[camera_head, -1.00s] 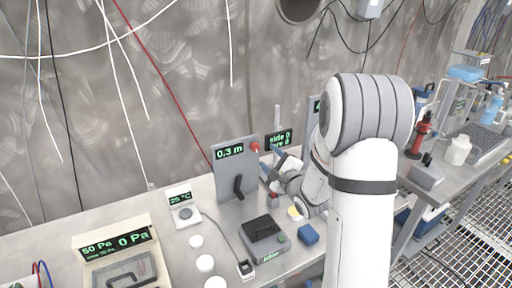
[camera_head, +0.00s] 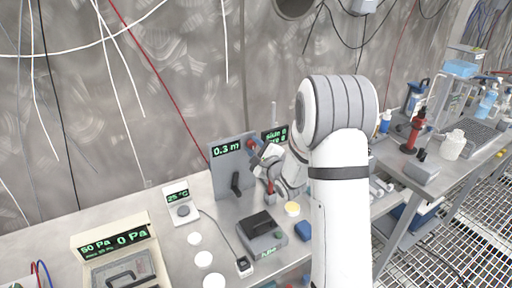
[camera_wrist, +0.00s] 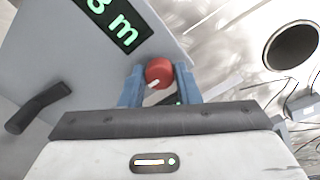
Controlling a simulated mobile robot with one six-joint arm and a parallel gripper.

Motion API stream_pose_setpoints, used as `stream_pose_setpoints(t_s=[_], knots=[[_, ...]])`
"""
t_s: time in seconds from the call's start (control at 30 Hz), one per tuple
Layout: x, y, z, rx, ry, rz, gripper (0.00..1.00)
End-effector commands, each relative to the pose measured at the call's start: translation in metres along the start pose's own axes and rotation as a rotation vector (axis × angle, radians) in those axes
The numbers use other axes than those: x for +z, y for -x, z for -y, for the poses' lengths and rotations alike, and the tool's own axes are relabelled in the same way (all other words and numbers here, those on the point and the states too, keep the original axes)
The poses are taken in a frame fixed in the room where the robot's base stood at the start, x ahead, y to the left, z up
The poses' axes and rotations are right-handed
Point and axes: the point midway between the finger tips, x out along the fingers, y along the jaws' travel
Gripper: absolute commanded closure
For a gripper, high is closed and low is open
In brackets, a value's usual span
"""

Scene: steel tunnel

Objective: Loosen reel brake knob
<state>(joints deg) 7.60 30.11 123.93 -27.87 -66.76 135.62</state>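The red knob (camera_wrist: 159,73), with a pale mark on its face, sits on a grey upright panel (camera_head: 232,182) that also carries a green "0.3 m" display and a black crank handle (camera_wrist: 38,107). In the wrist view, the two blue fingers of my gripper (camera_wrist: 160,80) stand on either side of the knob, close to it. I cannot tell whether they touch it. In the head view, my gripper reaches the panel's upper right corner from the right, and its fingers partly hide the knob.
A "25 °C" unit (camera_head: 181,206) stands to the left of the panel. A dark display stands behind my gripper.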

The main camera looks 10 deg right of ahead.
Motion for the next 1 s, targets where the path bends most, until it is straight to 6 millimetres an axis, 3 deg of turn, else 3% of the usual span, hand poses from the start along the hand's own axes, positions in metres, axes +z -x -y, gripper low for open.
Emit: stream_pose_setpoints(t_s=[0.27, 0.67, 1.0], knots=[[0.0003, 0.0000, -0.0001, 0.000, 0.000, 0.000, 0.94], [-0.0024, 0.0002, -0.0011, -0.003, 0.078, -0.002, 0.94], [-0.0028, -0.0001, -0.0036, -0.003, 0.348, 0.000, 0.94]])
